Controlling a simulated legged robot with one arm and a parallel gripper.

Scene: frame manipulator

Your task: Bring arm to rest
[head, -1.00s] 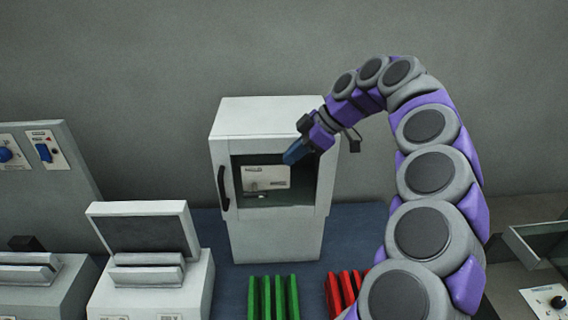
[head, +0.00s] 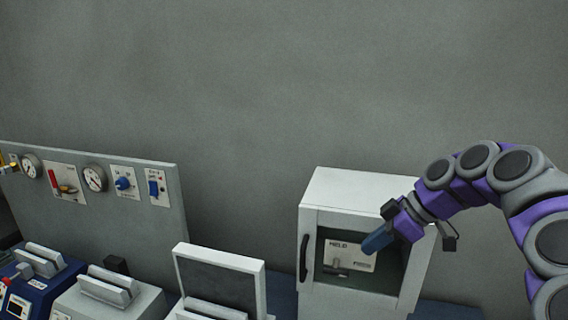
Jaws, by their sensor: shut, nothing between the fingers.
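My arm, grey and purple, arches in from the right edge of the head view. My gripper (head: 377,241) has dark blue fingers that are shut with nothing between them. It points down and to the left in front of the white cabinet (head: 365,188). The cabinet has a dark recess with a white labelled panel (head: 348,256) inside, and a black handle at its left side. The gripper overlaps the panel's right part in the picture. I cannot tell whether its tip is inside the recess or in front of it.
A grey panel (head: 90,200) with gauges, a red lever and blue switches stands at the left. Before it are a blue device (head: 40,296), a white device (head: 120,306) and a white unit with a raised dark-faced lid (head: 222,280). The wall above is bare.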

